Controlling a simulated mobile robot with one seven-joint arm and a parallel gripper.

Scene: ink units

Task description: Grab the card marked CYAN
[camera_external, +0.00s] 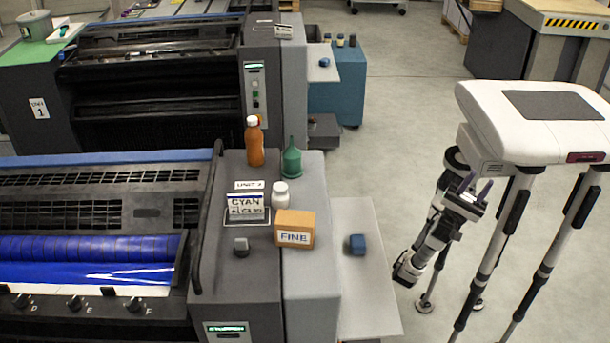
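The white card marked CYAN (246,205) stands in a dark frame or tray on the grey top of the near press unit. A smaller line of print below the word is hard to read. My gripper (476,190) is at the right, over the open floor, well apart from the card and the press. Its two purplish fingers point up and look spread apart, with nothing seen between them. The arm hangs folded beneath my white body.
Grey floor (420,150) lies open between press and robot.

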